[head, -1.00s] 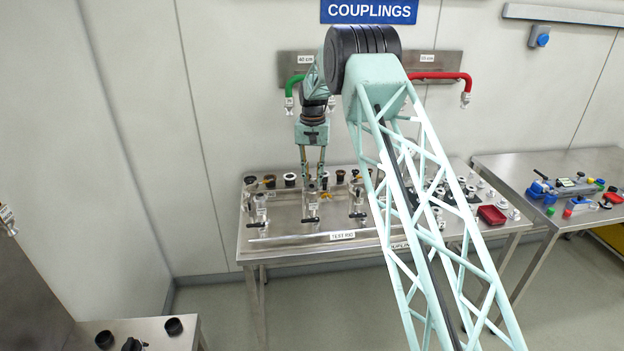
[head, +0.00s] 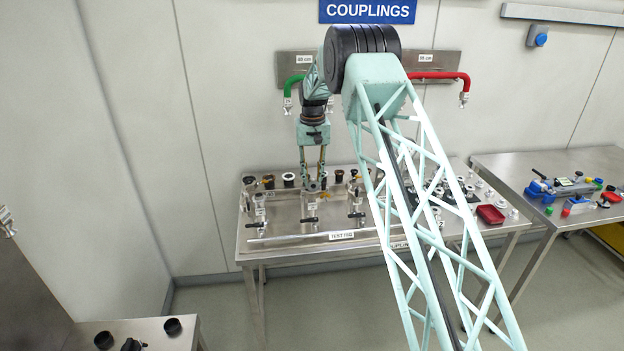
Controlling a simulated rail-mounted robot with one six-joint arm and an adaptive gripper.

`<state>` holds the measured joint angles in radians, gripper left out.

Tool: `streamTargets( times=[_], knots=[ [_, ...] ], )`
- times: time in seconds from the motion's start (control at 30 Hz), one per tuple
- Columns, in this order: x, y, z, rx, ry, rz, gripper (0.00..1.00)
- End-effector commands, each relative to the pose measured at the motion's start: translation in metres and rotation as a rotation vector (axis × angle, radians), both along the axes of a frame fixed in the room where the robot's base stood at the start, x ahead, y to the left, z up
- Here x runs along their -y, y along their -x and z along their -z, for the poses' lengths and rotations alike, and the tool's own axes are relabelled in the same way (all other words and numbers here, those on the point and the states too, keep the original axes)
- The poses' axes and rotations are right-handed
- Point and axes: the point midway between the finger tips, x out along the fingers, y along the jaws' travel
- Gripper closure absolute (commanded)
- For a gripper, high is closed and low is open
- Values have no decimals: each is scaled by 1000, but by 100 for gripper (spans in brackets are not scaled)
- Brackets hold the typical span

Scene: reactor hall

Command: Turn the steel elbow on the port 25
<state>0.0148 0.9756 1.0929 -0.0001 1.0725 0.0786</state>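The test rig (head: 285,228) is a steel bench with a row of small grey fittings and black-handled valves. My gripper (head: 313,184) points down at the middle-left fitting (head: 312,196), its two thin fingers on either side of the fitting's top. The fingers show a gap higher up, but at this size I cannot tell whether the tips grip it. The steel elbow and the port number are too small to tell apart. My lattice arm hides part of the bench to the right.
Black cups (head: 289,180) stand along the bench's back. A red tray (head: 490,214) is at its right end. Green (head: 291,80) and red (head: 440,75) hoses hang on the wall above. A second table (head: 560,213) with tools stands at the right.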

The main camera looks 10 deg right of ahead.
Motion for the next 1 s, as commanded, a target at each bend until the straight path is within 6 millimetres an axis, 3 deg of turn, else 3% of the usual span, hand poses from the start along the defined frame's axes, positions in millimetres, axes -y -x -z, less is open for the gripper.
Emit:
streamTargets(
  times=[0.1,0.47,1.0],
  knots=[
    [0,0,0,0,0,1,69],
    [0,0,-2,0,0,2,69],
    [0,0,-39,1,0,3,69]
  ],
)
